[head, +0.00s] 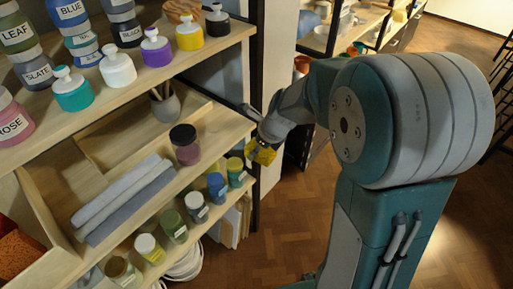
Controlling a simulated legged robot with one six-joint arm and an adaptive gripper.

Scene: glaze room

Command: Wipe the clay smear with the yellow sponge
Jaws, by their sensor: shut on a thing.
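My gripper (262,140) is at the right end of the middle shelf, beside the rack's dark upright. It is shut on the yellow sponge (263,153), which hangs just below the fingers near the shelf's right edge. My arm comes in from the right and hides part of the gripper. I cannot tell whether the sponge touches the shelf (217,127) or the upright. I cannot make out a clay smear in this view.
The upper shelf (130,99) holds several labelled jars and stoppered bottles. The middle shelf has a dark-lidded jar (185,145), a grey pot with tools (165,103) and folded towels (123,199). Wooden floor (290,215) is open below.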

